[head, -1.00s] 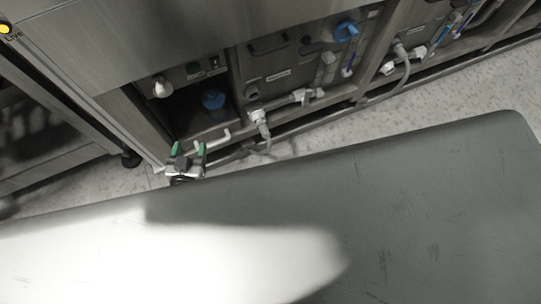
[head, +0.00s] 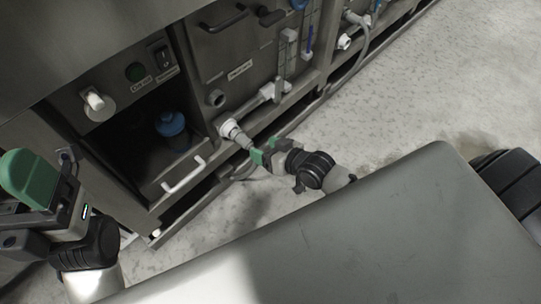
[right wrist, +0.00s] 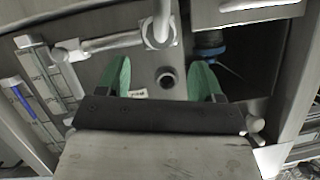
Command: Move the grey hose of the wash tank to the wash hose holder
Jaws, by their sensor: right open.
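The wash tank's grey hose (head: 243,140) comes off a white fitting (head: 230,127) on the tank front and runs down toward my right gripper. My right gripper (head: 264,154) is open, with its green fingertips at the lower end of the hose; I cannot tell whether they touch it. In the right wrist view the green fingers (right wrist: 163,78) stand apart. My left gripper (head: 48,185) is at the far left.
A white drawer handle (head: 184,175) and a blue-capped container (head: 171,124) are left of the hose, in a dark recess. A white pipe (head: 262,94) runs along the panel right of the fitting. Speckled floor (head: 385,85) is free to the right.

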